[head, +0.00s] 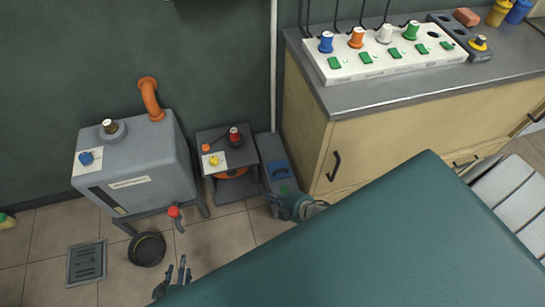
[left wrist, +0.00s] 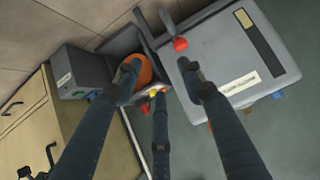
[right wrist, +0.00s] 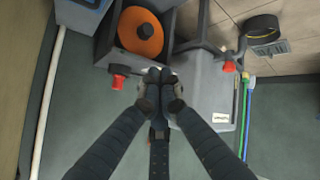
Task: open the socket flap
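I cannot make out a socket flap for certain. A grey box (head: 278,165) with a blue top part stands on the floor against the cabinet; it also shows in the left wrist view (left wrist: 78,74). Beside it is a low grey stand (head: 220,143) with a white plate, a red knob and a yellow knob. My left gripper (head: 178,278) is open and empty, its fingers spread. My right gripper (head: 308,208) is in front of the grey box in the head view; its fingertips are together in the right wrist view (right wrist: 158,84), with nothing visible between them.
A grey tank (head: 135,170) with an orange pipe and red tap stands left of the stand. A black bowl (head: 147,249) and a floor drain (head: 86,264) are before it. A white power strip (head: 385,62) with coloured plugs lies on the counter. A teal surface fills the foreground.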

